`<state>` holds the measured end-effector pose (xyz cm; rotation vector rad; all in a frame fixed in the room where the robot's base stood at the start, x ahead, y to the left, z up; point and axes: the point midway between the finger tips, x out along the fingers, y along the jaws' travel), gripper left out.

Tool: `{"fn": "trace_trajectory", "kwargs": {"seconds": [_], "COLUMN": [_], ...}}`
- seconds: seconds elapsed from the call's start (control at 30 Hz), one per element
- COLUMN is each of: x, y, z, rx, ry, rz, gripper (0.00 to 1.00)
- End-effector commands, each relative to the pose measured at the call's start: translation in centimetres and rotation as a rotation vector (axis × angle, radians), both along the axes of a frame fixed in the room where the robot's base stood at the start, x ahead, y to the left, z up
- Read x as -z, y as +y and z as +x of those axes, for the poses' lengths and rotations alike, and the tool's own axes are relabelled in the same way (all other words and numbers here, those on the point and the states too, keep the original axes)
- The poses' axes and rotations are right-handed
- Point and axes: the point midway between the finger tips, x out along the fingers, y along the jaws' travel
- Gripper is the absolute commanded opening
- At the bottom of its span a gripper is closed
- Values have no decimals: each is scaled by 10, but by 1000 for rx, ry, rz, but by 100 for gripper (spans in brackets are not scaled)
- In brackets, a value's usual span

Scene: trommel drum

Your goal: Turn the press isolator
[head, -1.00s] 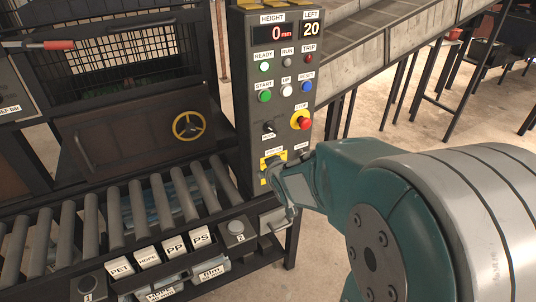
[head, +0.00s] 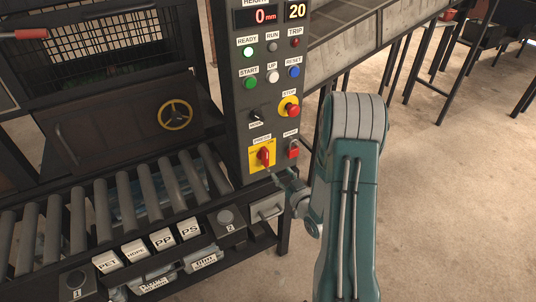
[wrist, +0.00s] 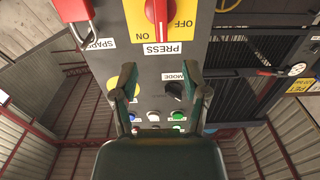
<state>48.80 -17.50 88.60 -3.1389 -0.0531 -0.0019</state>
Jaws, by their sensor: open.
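The press isolator is a red rotary handle (head: 264,156) on a yellow plate, low on the dark control panel. In the wrist view, the red handle (wrist: 157,14) shows at the top edge, partly cut off, upright in the picture on its yellow plate (wrist: 183,14) marked ON and OFF, with a PRESS label below. My gripper (head: 280,178) is just below and right of the isolator in the head view, apart from it. In the wrist view, the two fingers of my gripper (wrist: 163,88) are spread, with nothing between them.
A red padlocked switch (head: 293,149) labelled SPARE in the wrist view sits right of the isolator. Above are the MODE knob (head: 256,115), a red STOP button (head: 292,110) and several coloured buttons. A roller conveyor (head: 130,209) lies left. Open floor is on the right.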

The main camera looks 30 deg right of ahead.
Motion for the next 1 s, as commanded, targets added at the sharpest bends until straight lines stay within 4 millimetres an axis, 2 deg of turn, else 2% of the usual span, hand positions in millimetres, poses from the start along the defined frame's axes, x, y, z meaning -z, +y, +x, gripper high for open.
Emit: {"fn": "trace_trajectory", "kwargs": {"seconds": [0.53, 0.7, 0.97, 1.0], "x": [0, 0, 0, 0], "y": [3, 3, 3, 3], "z": [90, 103, 105, 105], "rx": [-2, -1, 0, 0], "ry": [0, 1, 2, 2], "rz": [-1, 0, 0, 0], "gripper": [59, 59, 59, 50]}}
